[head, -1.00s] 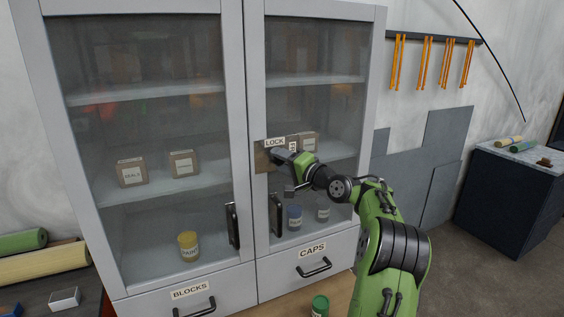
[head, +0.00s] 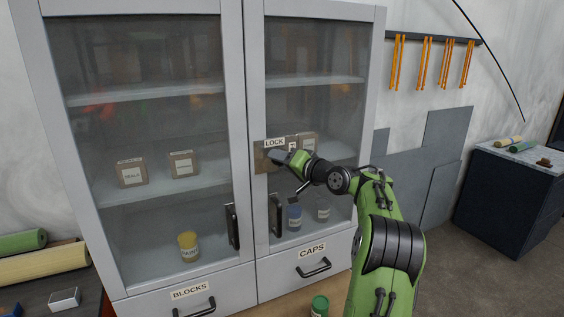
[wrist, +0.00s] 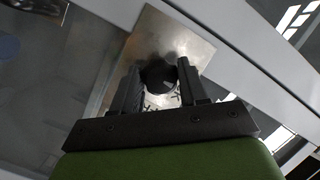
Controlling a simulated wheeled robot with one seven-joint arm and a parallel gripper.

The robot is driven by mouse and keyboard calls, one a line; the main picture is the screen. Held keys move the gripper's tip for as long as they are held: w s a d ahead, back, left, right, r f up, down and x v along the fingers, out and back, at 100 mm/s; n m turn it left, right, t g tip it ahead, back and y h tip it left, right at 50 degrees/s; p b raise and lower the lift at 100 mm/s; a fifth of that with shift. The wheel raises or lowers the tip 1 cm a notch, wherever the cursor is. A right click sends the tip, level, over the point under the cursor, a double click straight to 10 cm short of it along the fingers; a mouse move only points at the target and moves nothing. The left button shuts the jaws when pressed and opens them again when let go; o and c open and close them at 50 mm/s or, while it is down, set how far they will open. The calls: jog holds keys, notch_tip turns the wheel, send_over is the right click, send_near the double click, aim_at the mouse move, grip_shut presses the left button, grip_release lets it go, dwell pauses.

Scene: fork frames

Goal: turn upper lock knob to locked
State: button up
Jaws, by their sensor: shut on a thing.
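The upper lock knob (wrist: 158,76) is a dark round knob on a metal plate (wrist: 150,40) in the wrist view. My gripper (wrist: 160,85) is shut on it, one dark finger on each side. In the head view the lock plate (head: 261,160) sits on the right door's inner frame, under a LOCK label (head: 274,143). My gripper (head: 275,156) reaches it from the right and hides the knob there. In the wrist view the gripper and the plate are turned relative to each other. The knob's pointer and its exact setting are not clear.
Both glass doors of the grey cabinet (head: 247,80) look closed. Black door handles (head: 232,226) hang below the lock. Drawers labelled BLOCKS (head: 189,290) and CAPS (head: 312,251) are underneath. A green can (head: 320,305) stands in front, below my arm.

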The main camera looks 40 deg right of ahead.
jog(key=o, duration=1)
jog(key=shift+o, duration=0.2)
jog(key=s+r+b, duration=0.1)
jog(key=s+b, duration=0.1)
jog(key=s, duration=1.3)
jog(key=shift+s+r, duration=0.2)
jog(key=shift+s, duration=0.15)
jog(key=shift+d, duration=0.15)
